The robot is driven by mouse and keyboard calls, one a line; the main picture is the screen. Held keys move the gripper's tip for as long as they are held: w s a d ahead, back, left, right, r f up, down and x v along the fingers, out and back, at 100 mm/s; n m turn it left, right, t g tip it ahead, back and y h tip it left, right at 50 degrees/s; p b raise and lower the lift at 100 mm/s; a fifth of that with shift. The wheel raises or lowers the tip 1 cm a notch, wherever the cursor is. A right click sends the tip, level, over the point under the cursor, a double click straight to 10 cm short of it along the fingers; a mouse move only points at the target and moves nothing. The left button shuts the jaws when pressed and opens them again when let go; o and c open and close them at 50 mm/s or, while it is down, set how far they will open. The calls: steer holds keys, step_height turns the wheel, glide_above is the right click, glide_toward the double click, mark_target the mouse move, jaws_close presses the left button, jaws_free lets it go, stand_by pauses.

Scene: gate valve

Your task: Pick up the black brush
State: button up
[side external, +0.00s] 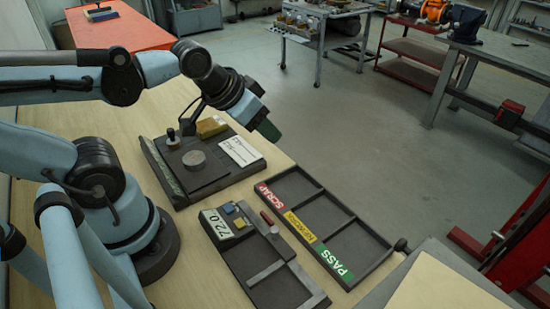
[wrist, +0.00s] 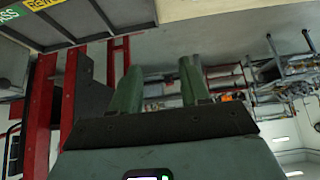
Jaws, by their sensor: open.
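My gripper (side external: 268,130) hangs in the air above the far right side of the dark fixture plate, pointing down and right. In the wrist view its two green fingers (wrist: 157,85) stand apart with nothing between them. I cannot pick out a black brush for certain in either view. A small dark upright knob-like piece (side external: 171,136) stands at the left of the fixture plate, and a tan block (side external: 211,127) lies near its back edge. Whether either is a brush, I cannot tell.
The fixture plate (side external: 205,182) bears a grey disc (side external: 194,159) and a white card (side external: 241,151). A dark tray (side external: 376,246) has SCRAP, rework and PASS compartments, which look empty. A gauge unit (side external: 232,258) reads 72.0. An orange table (side external: 120,32) stands behind.

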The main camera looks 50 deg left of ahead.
steer(key=shift+c, duration=0.4)
steer(key=n+g, duration=0.2)
steer(key=g, duration=0.5)
glide_above(170, 129)
steer(key=shift+f, duration=5.55)
steer(key=shift+c, duration=0.2)
jaws_close()
steer(key=shift+r, duration=0.15)
